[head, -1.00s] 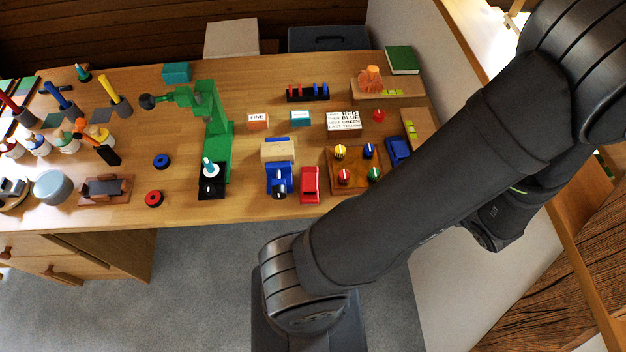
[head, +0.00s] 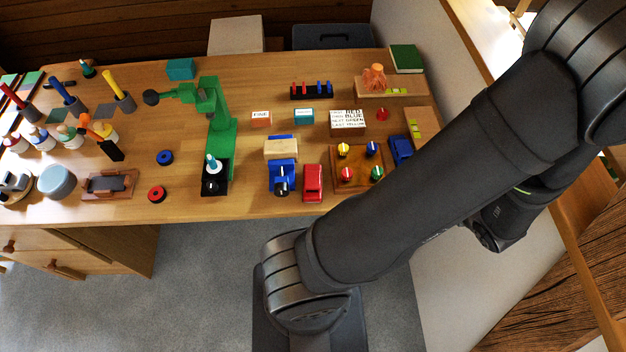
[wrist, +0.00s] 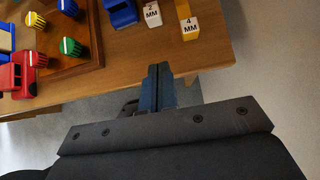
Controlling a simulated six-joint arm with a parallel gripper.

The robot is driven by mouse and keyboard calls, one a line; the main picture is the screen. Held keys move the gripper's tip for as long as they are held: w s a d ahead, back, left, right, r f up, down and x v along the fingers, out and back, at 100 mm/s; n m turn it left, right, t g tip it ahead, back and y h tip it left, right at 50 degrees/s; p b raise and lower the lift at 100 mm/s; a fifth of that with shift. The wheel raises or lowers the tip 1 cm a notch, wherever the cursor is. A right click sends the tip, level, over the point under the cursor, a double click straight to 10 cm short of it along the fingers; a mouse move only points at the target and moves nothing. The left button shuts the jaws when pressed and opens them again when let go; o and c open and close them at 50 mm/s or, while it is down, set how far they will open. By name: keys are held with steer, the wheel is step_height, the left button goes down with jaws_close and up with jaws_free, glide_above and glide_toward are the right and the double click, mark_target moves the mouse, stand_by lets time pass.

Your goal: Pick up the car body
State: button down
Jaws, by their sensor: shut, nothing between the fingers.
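Two small car-shaped pieces lie on the wooden table; I cannot tell which is the car body. The red one (head: 312,183) lies near the front edge, and red shapes (wrist: 17,76) show at the left of the wrist view. The blue one (head: 400,150) lies right of the knob board, and a blue piece (wrist: 121,12) shows at the top of the wrist view. My gripper (wrist: 158,72) is shut and empty, beyond the table's front edge in the wrist view. It touches neither piece. The head view does not show its fingers.
The knob board (head: 357,169) stands between the two cars. A blue vise (head: 282,176) with a wooden block (head: 281,149) is left of the red car. White (wrist: 152,14) and yellow (wrist: 189,27) labelled blocks stand near the table edge. My arm hides the table's front right.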

steer(key=c, duration=2.1)
jaws_free()
steer(key=o, duration=1.1)
steer(key=shift+o, duration=0.2)
steer(key=w+a+r+n+g+y, duration=0.1)
steer(key=w+a+n, duration=0.2)
steer(key=a+n, duration=0.2)
steer(key=w+a+r+n+g+y, duration=0.1)
steer(key=w+a+r+n+y, duration=0.1)
steer(key=w+a+n, duration=0.1)
steer(key=w+a+r+n+g+y, duration=0.1)
steer(key=w+a+r+n+g, duration=0.1)
steer(key=a+n, duration=0.4)
steer(key=shift+w+a+r+n+y, duration=0.1)
steer(key=shift+w+a+n+y, duration=0.2)
steer(key=shift+w+a, duration=0.5)
steer(key=a+r+n+g, duration=0.3)
steer(key=a+n+g, duration=0.1)
steer(key=a+n, duration=0.5)
step_height(320, 180, up, 4)
steer(key=n+g+h, duration=0.1)
steer(key=n+h, duration=0.4)
steer(key=n, duration=0.7)
glide_above(312, 177)
steer(key=shift+f, duration=8.4)
